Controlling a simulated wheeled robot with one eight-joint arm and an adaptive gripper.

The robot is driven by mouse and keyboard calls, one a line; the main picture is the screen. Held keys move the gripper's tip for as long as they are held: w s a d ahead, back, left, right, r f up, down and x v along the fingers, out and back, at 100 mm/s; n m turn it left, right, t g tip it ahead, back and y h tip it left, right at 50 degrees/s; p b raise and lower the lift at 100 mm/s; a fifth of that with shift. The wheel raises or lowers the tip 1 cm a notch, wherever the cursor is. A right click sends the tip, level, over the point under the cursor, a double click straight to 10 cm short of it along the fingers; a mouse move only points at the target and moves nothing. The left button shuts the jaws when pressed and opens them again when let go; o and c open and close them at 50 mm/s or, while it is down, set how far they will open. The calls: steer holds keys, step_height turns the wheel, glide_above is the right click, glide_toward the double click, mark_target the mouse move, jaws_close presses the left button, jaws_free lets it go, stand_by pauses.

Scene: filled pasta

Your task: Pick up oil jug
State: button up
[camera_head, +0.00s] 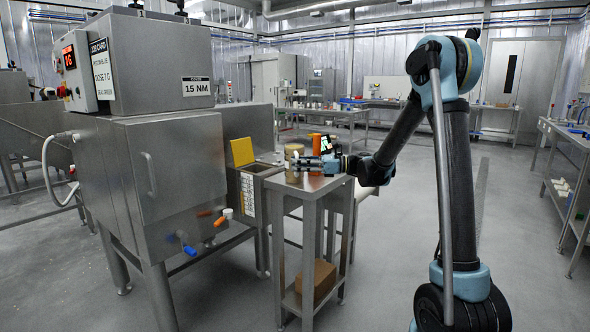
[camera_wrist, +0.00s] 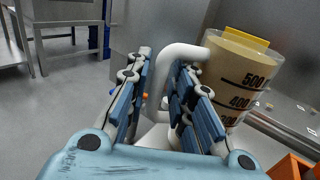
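The oil jug (camera_wrist: 235,78) is a see-through measuring jug with tan contents, black level marks and a pale looped handle (camera_wrist: 182,52). It stands at the right of the wrist view. In the head view the jug (camera_head: 293,154) is a small tan cylinder on the steel stand. My gripper (camera_wrist: 160,72) is open, with its blue-padded fingers on either side of the handle. A gap shows between the left finger and the handle; whether the right finger touches it I cannot tell. In the head view my gripper (camera_head: 312,164) is beside the jug, low over the stand.
The steel stand (camera_head: 303,184) has a cardboard box (camera_head: 316,281) on its lower shelf. A large steel machine (camera_head: 150,170) is close on the left, with a yellow piece (camera_head: 242,151) beside the stand. An orange object (camera_wrist: 291,167) is at the wrist view's lower right. Floor on the right is clear.

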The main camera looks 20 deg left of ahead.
steer(key=shift+a, duration=0.35)
jaws_close()
steer(key=shift+r, duration=0.1)
